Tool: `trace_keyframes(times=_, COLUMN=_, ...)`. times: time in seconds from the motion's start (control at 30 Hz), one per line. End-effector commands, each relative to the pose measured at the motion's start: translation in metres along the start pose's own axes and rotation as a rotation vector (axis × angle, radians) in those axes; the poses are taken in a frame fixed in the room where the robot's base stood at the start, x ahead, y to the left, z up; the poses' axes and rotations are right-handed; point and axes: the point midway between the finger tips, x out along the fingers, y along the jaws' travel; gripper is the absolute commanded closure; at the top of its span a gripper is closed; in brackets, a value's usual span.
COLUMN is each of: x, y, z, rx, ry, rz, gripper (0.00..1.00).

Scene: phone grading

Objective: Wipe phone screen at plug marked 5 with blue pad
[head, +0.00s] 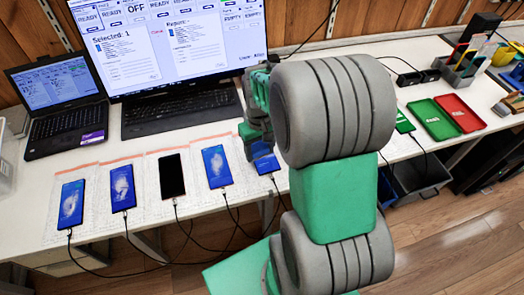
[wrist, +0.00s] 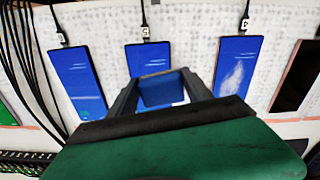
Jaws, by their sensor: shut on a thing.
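My gripper (wrist: 160,88) is shut on the blue pad (wrist: 162,92), which sits between its two fingers. The pad is over the lower part of a blue-screened phone (wrist: 148,58), whose plug tag (wrist: 146,34) appears to read 5. Whether the pad touches the screen I cannot tell. A little whitish area shows beside the pad; much of the screen is hidden. In the head view, this phone (head: 267,165) is the fifth from the left, partly under my gripper (head: 260,148).
Phones lie on both sides: one with a white smear (wrist: 235,72) and a blue one (wrist: 77,82). Charging cables hang off the front edge. A laptop (head: 62,98) and large monitor (head: 175,45) stand behind. Green (head: 433,119) and red (head: 460,113) trays lie at right.

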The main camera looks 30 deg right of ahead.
Motion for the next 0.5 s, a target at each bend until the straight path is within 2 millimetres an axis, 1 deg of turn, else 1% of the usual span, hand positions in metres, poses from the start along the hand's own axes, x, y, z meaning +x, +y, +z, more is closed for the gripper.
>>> trace_keyframes(times=0.03, x=-0.007, y=-0.001, z=0.001, rx=-0.001, ry=-0.004, rz=-0.001, gripper=0.80)
trace_keyframes(times=0.5, x=-0.049, y=-0.002, z=0.000, rx=-0.005, ry=-0.003, rz=-0.001, gripper=0.80)
